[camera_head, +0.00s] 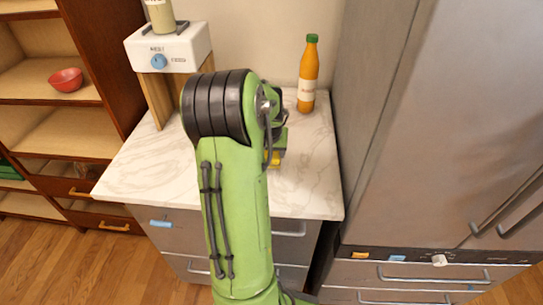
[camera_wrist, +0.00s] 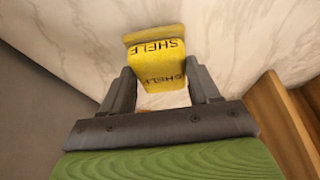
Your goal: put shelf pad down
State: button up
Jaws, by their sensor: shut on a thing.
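The shelf pad (camera_wrist: 157,60) is a yellow block with dark "SHELF" lettering. In the wrist view it sits between the two dark fingers of my gripper (camera_wrist: 160,74), which is shut on it. In the head view a small yellow part of the pad (camera_head: 275,158) shows beside my green arm, over the marble counter (camera_head: 310,180). The arm hides most of my gripper and the pad there. I cannot tell whether the pad touches the counter.
An orange bottle with a green cap (camera_head: 308,80) stands at the counter's back right. A white dispenser (camera_head: 168,50) on a wooden stand is at the back left. A tall grey appliance (camera_head: 450,120) bounds the right. The counter's front right is clear.

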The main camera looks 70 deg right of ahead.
aim_at(270, 156)
notch_tip(270, 156, down, 4)
jog(key=shift+f+b, duration=0.1)
jog(key=shift+b, duration=0.2)
jog(key=shift+c, duration=0.4)
jog(key=o, duration=1)
jog(key=shift+r, duration=0.2)
